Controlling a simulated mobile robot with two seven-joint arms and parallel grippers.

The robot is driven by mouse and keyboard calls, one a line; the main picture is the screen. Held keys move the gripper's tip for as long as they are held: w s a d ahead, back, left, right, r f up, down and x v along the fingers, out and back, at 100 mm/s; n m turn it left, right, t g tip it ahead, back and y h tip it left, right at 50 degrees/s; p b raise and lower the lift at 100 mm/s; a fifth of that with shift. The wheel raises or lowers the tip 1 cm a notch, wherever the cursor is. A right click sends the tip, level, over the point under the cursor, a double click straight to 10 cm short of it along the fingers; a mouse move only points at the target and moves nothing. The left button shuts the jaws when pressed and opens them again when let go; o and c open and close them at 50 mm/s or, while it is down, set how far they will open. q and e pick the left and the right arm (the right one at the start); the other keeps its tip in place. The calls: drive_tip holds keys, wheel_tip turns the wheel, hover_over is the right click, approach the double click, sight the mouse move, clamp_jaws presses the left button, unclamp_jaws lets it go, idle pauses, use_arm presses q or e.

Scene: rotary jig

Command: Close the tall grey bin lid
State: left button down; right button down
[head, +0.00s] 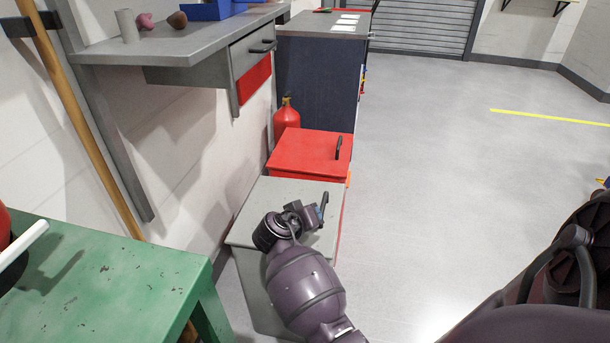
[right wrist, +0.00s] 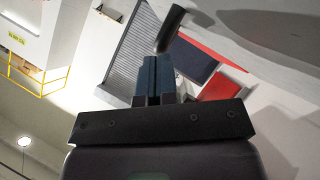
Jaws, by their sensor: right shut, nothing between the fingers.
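The tall grey bin (head: 252,290) stands against the wall, right of the green table. Its grey lid (head: 285,187) lies about flat over the top; I cannot tell whether it is fully down. My right gripper (head: 317,214) is over the lid's right part, beside the dark upright handle (head: 324,202). In the right wrist view, my right gripper's blue-grey fingers (right wrist: 154,75) are together and empty. A black handle (right wrist: 170,28) is close to their tips; I cannot tell if they touch. My arm hides much of the lid and bin front. My left gripper is not in view.
A red-lidded bin (head: 305,150) stands directly behind the grey one, with a red bottle (head: 286,117) beyond. A wall shelf (head: 185,45) overhangs at left. A green table (head: 100,285) is at the near left. Grey floor (head: 440,190) is clear at right.

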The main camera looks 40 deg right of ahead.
drive_tip(key=shift+s+d+f, duration=0.15)
drive_tip(key=shift+s+f, duration=0.1)
drive_tip(key=shift+f, duration=0.55)
drive_tip(key=shift+s+f, duration=0.1)
